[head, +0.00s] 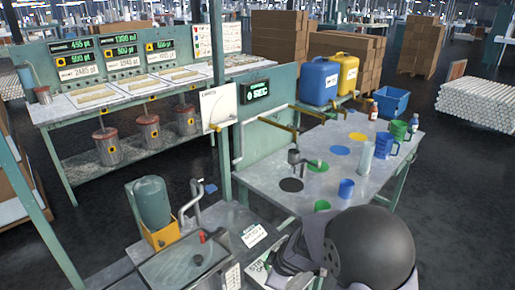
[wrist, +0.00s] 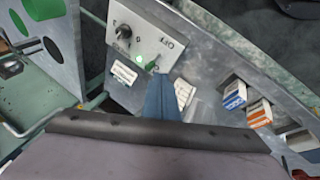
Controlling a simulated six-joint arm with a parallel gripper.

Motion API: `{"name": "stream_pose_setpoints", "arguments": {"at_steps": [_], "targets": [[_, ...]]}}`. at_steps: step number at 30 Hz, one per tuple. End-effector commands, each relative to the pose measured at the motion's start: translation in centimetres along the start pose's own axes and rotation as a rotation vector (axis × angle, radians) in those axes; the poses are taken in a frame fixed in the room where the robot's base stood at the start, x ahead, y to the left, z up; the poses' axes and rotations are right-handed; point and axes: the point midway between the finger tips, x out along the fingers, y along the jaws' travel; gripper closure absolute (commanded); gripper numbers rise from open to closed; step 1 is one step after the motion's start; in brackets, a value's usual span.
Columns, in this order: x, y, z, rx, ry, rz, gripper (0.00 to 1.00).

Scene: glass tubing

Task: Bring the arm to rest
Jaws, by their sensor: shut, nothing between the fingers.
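My arm (head: 368,245) fills the bottom right of the head view as a dark rounded joint with grey-purple links. The head view does not clearly show my gripper's fingers. In the wrist view, my gripper (wrist: 162,84) shows as a blue tapered shape, its fingers together and empty. Its tip overlaps the lower edge of a metal control panel (wrist: 138,38) with a black knob, a lit green lamp and a small green switch near the letters OFF. I cannot tell whether the tip touches the panel.
A grey table (head: 340,160) holds blue and green cups, a clear cylinder and coloured discs. A green tank (head: 150,203) stands left of my arm. Small blue-and-white (wrist: 234,95) and orange-and-white (wrist: 259,112) boxes sit right of my gripper.

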Motion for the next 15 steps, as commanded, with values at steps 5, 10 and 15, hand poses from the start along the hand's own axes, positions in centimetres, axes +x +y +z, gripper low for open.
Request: {"name": "stream_pose_setpoints", "arguments": {"at_steps": [5, 10, 15], "targets": [[-1.2, -5.2, 8.7, 0.264, -0.316, -0.099, 1.00], [-7.4, -12.5, 14.4, 0.598, -0.593, -0.235, 1.00], [-13.2, -16.9, 14.9, 0.925, -0.655, -0.330, 1.00]]}}
